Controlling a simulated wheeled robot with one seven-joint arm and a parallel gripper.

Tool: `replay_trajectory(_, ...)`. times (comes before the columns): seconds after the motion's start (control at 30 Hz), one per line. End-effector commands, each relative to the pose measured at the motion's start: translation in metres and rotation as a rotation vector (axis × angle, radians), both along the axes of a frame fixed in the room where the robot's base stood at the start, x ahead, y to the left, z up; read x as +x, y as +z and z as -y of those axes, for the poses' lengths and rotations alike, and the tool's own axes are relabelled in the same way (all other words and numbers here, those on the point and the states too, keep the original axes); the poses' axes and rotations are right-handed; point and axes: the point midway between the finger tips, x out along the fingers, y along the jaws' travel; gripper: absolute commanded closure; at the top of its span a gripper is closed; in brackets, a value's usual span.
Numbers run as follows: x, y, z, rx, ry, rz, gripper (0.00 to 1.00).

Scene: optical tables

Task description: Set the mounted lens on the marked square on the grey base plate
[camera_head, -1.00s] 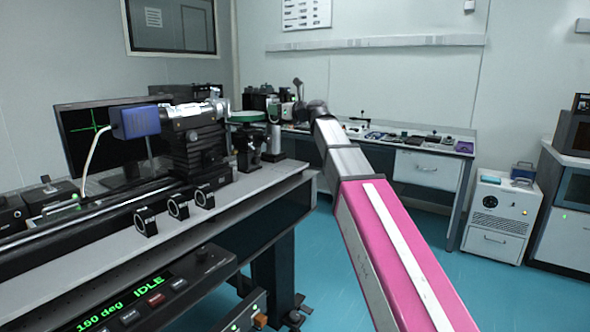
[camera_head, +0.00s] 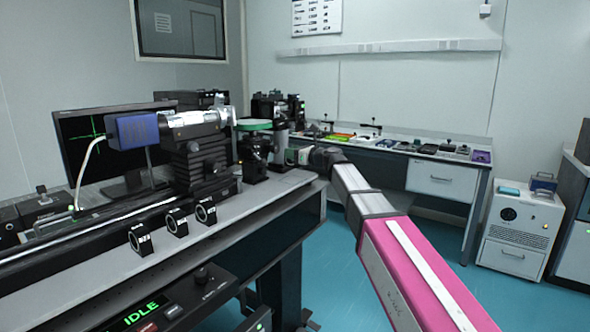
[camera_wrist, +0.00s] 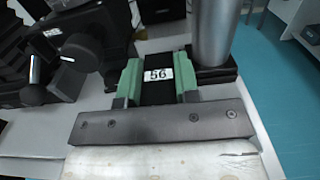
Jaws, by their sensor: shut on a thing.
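My gripper (camera_wrist: 158,78) has green fingers and is shut on a black mounted lens (camera_wrist: 158,92) with a white label that reads 56. Its glass is hidden in the wrist view. In the head view my gripper (camera_head: 302,155) is at the far right end of the long optical table (camera_head: 262,218), and the held piece cannot be made out there. In the wrist view it is close to a grey post (camera_wrist: 211,35) on a black foot. I cannot make out the marked square or the grey base plate.
Several black ring mounts, one of them here (camera_head: 177,222), stand along the table's front edge. A stage with a silver barrel (camera_head: 195,120) and a green-topped stand (camera_head: 254,126) are behind. A back bench (camera_head: 435,178) holds small parts.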

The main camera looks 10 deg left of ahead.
Motion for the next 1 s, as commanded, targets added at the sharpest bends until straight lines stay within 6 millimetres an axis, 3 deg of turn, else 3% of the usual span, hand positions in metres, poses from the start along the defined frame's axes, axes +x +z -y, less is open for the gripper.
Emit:
replay_trajectory(0.53, 0.0, -0.051, 0.0, 0.001, 0.0, -0.002, 1.0)
replay_trajectory(0.9, 0.0, -0.055, 0.0, 0.0, 0.0, -0.001, 1.0)
replay_trajectory(0.93, 0.0, -0.055, 0.0, 0.0, 0.0, -0.001, 0.67)
replay_trajectory(1.0, 0.0, -0.055, 0.0, 0.0, 0.0, 0.0, 0.45)
